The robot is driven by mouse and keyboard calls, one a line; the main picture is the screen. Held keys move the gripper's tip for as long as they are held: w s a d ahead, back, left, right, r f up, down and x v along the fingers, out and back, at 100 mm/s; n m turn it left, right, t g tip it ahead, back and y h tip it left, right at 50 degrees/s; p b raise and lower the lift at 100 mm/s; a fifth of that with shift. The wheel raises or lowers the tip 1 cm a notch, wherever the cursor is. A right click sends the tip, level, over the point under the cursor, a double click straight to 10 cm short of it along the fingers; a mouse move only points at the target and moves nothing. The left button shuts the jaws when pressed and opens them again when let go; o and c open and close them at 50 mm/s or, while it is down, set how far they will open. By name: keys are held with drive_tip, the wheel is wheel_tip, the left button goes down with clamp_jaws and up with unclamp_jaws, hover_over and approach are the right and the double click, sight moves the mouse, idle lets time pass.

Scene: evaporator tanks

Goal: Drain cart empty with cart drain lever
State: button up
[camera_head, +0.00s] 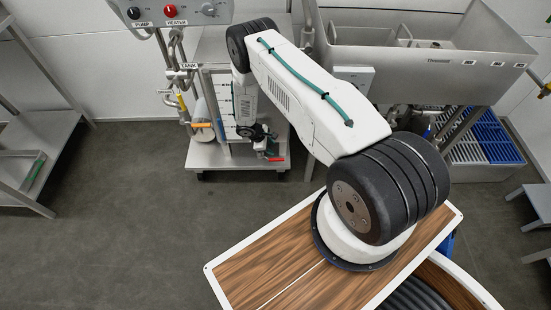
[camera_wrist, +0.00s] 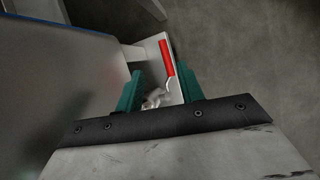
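The cart (camera_head: 215,152) is a grey metal trolley on casters at the top middle of the head view. The red cart drain lever (camera_head: 274,159) is low at its front right. In the wrist view the lever (camera_wrist: 166,57) is a red handle on a bent silver shank, above a pale metal ledge. My gripper (camera_wrist: 160,78) has its two green fingers apart, one on each side of the lever's lower part. I see no clear contact. In the head view my gripper (camera_head: 268,148) is small and close to the lever. The cart's contents are hidden.
A control panel (camera_head: 175,12) is above. A shelf (camera_head: 35,130) is at left. The floor (camera_head: 130,210) between is clear.

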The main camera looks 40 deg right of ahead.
drive_tip(key=n, duration=0.1)
approach(277, 159)
drive_tip(key=shift+t, duration=0.4)
drive_tip(key=x, duration=0.8)
drive_tip(key=shift+s+f, duration=0.1)
drive_tip(key=shift+s, duration=0.25)
clamp_jaws()
